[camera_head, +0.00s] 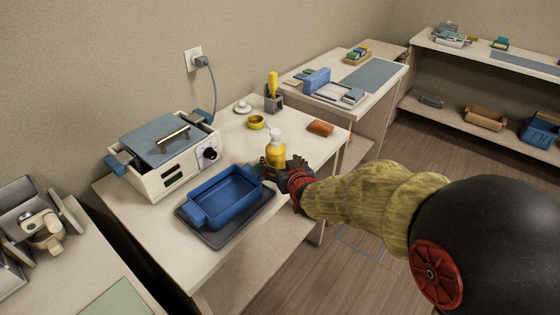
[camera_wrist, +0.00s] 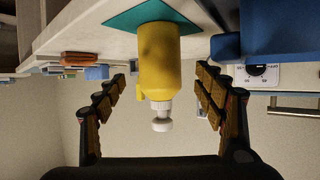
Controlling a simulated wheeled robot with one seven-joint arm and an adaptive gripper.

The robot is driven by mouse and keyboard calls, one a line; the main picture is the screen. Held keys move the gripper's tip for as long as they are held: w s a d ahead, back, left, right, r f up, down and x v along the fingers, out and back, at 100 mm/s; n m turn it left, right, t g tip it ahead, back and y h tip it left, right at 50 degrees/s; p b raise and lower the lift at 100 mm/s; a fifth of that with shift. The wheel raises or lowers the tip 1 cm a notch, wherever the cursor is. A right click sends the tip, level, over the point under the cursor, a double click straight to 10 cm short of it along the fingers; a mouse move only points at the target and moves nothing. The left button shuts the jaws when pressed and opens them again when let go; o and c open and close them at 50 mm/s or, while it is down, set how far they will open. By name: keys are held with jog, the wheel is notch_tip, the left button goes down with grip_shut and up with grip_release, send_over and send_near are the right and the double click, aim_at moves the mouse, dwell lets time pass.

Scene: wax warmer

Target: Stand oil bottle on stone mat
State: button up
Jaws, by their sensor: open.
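The yellow oil bottle (camera_head: 276,151) with a white pump top stands upright near the table's front edge, right of the blue tray. In the wrist view, which is upside down, the bottle (camera_wrist: 160,60) has its base on a flat teal mat (camera_wrist: 120,20), apparently the stone mat. The mat's corners show around the base. My gripper (camera_head: 276,170) is open at the bottle's near side. In the wrist view its fingers (camera_wrist: 160,100) are spread on both sides of the bottle, with gaps visible.
The blue tray (camera_head: 227,188) on a dark grey board (camera_head: 233,234) sits close left of my gripper. The wax warmer (camera_head: 165,150) stands behind it. A yellow ring-shaped dish (camera_head: 256,122), a dark holder (camera_head: 273,102) and an orange block (camera_head: 320,127) lie farther back.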

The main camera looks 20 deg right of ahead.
jog(key=shift+s+r, duration=0.2)
jog(key=shift+s, duration=0.2)
jog(key=v, duration=1.2)
dwell(0.4)
jog(key=s+f+g, duration=0.6)
jog(key=s+f, duration=0.1)
jog(key=s, duration=0.4)
jog(key=s+r+g+p, duration=0.2)
jog(key=s+r+p, duration=0.1)
jog(key=s+r, duration=0.8)
jog(key=shift+v, duration=0.8)
